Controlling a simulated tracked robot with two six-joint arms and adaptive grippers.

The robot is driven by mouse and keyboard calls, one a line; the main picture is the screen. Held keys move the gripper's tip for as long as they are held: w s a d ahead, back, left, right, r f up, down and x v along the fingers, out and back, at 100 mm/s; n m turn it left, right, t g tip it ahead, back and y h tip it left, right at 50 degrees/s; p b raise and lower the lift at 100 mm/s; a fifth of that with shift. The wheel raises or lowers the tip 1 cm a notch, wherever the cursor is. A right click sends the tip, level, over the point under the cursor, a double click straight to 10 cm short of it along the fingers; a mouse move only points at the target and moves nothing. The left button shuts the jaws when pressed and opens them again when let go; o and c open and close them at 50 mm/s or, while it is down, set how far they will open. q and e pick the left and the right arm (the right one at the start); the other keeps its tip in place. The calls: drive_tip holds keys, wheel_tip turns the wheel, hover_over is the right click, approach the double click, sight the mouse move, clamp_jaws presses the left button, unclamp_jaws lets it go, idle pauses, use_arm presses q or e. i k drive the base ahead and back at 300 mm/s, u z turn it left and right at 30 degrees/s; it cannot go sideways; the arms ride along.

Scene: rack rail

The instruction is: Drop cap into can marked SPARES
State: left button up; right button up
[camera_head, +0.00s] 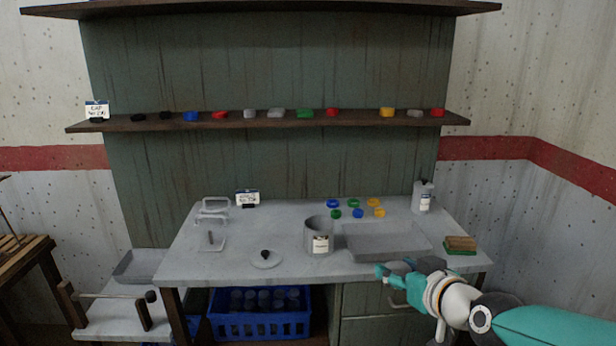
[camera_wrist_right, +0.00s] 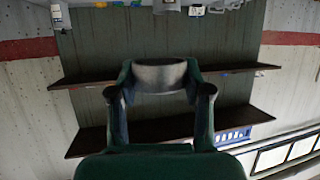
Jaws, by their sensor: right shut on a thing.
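A grey open can (camera_head: 317,234) with a white label stands on the workbench near its middle; the lettering is too small to read. My right gripper (camera_head: 396,270) is at the bench's front edge, to the right of the can and lower in the picture. In the right wrist view its fingers (camera_wrist_right: 160,90) are shut on a grey round cap (camera_wrist_right: 160,75), held between the two tips. In the head view the cap is mostly hidden by the fingers. My left gripper is not in view.
A grey tray (camera_head: 385,250) lies right of the can, with several coloured caps (camera_head: 354,203) behind it. A lid with a black knob (camera_head: 266,260) lies left of the can. A bottle (camera_head: 422,197) and a sponge (camera_head: 460,244) are at the right. More caps line the shelf (camera_head: 270,122).

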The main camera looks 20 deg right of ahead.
sight(320, 241)
drive_tip(key=z, duration=0.05)
drive_tip(key=i, duration=1.3)
